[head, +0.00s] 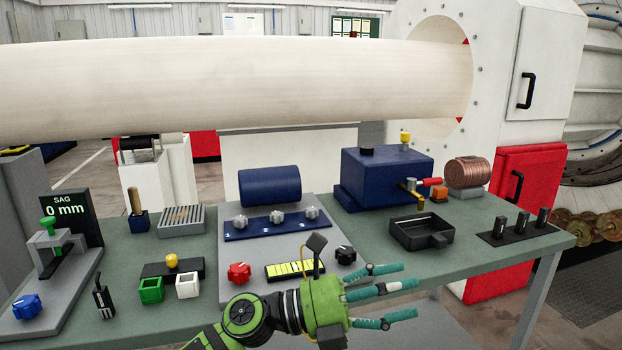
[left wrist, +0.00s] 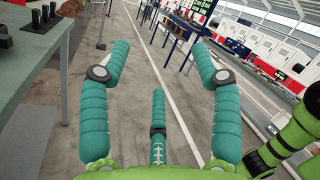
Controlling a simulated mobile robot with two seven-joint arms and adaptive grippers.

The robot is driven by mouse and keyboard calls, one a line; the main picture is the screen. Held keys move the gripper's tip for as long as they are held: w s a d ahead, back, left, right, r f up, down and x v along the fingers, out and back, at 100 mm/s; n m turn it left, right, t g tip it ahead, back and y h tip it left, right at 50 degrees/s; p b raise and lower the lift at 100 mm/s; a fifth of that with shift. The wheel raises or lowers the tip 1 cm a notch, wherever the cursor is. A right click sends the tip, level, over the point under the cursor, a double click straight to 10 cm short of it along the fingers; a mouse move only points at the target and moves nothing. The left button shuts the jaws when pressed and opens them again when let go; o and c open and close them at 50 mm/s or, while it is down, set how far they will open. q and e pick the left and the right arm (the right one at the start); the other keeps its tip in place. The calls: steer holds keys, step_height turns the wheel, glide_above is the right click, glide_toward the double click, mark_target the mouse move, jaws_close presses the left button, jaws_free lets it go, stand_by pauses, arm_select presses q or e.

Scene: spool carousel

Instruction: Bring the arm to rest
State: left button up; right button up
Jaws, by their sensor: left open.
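My left gripper (head: 385,292) is green with teal fingers. It is open and empty, in front of the table's front edge at the lower middle of the head view, with its fingers pointing right. My right gripper does not show in either view.
The grey-green table (head: 440,262) holds a blue tank (head: 385,175), a black tray (head: 422,232), a copper spool (head: 468,172), knobs and a SAG display (head: 70,212). A large pale roll (head: 230,85) spans behind. Open floor lies in front of the table.

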arm_select(q)
steer(key=w+a+f+n+t+y, duration=0.3)
steer(key=a+n+t+y, duration=0.5)
steer(key=n, duration=0.5)
steer(key=w+a+f+n+t+y, duration=0.35)
steer(key=a+n+t, duration=0.35)
steer(key=n+t, duration=0.55)
steer(key=s+a+f+n+g+y, duration=0.4)
steer(key=a+f+n+g+y, duration=0.5)
steer(key=f, duration=0.6)
steer(key=s+a+f+n+g, duration=0.4)
steer(key=s+f, duration=0.3)
steer(key=s, duration=0.6)
steer(key=s+a+f+n+g, duration=0.4)
steer(key=s+f, duration=0.4)
steer(key=s, duration=0.4)
step_height(320, 180, down, 24)
steer(key=s+r+m+g+p, duration=0.1)
steer(key=s+g, duration=0.1)
steer(key=s, duration=0.1)
steer(key=s+a+f+g+p, duration=0.1)
steer(key=s+a+f, duration=0.1)
steer(key=s+f, duration=1)
steer(key=s, duration=0.2)
steer(key=shift+s+a, duration=0.2)
steer(key=shift+s, duration=0.15)
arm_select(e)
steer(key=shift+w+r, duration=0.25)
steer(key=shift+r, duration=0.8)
